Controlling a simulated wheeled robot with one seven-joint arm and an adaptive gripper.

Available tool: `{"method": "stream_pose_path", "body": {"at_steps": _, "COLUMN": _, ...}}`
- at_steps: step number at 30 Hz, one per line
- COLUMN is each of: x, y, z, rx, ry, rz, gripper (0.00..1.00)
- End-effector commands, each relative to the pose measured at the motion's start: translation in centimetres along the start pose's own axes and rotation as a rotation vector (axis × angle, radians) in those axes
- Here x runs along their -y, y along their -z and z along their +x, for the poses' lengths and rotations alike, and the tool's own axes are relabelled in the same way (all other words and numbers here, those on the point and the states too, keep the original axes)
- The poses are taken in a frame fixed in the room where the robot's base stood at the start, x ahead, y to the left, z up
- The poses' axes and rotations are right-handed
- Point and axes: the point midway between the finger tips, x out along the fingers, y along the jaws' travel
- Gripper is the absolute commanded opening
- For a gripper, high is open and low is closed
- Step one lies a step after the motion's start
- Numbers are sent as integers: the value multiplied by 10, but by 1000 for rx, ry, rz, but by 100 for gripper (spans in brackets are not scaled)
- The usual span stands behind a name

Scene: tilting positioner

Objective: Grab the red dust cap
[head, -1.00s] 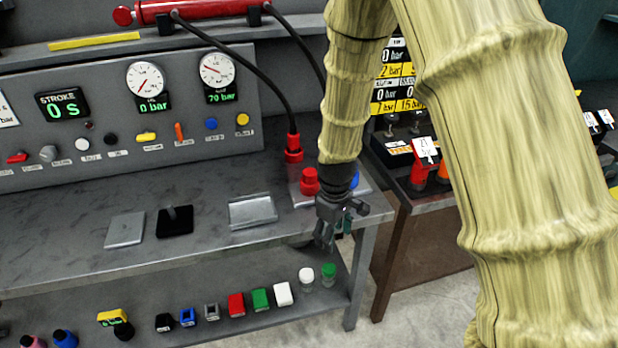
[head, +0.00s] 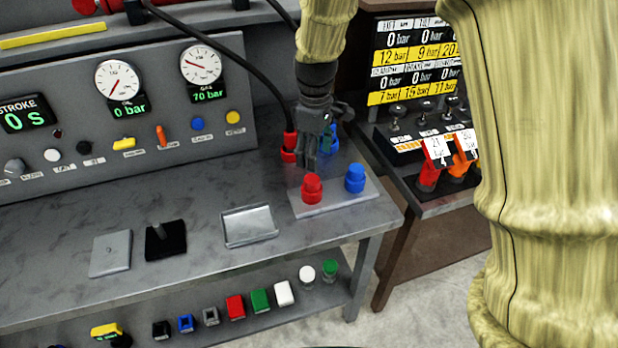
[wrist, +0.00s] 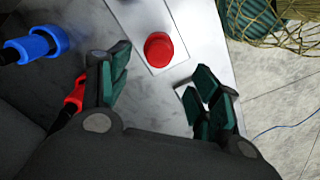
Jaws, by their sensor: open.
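The red dust cap (head: 312,188) stands upright on a light plate (head: 338,198) at the right end of the bench, beside a blue cap (head: 355,178). My gripper (head: 308,160) is above and just behind the red cap in the head view, apart from it. In the wrist view the red cap (wrist: 158,49) shows beyond the fingertips, between the two finger lines. My gripper (wrist: 152,88) is open there, with nothing between its green-padded fingers.
A red hose connector (head: 289,146) stands behind my gripper, its black hose running up to the panel. A metal tray (head: 249,226) lies left of the plate. Another cabinet with red and orange handles (head: 430,178) stands to the right.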

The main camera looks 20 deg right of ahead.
Motion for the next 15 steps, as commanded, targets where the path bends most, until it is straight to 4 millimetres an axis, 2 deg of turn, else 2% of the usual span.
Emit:
{"method": "stream_pose_path", "body": {"at_steps": 9, "x": 4, "y": 7, "z": 38, "rx": 2, "ry": 2, "rz": -10, "gripper": 63}}
{"method": "stream_pose_path", "body": {"at_steps": 15, "x": 3, "y": 6, "z": 48, "rx": 1, "ry": 1, "rz": -10, "gripper": 63}}
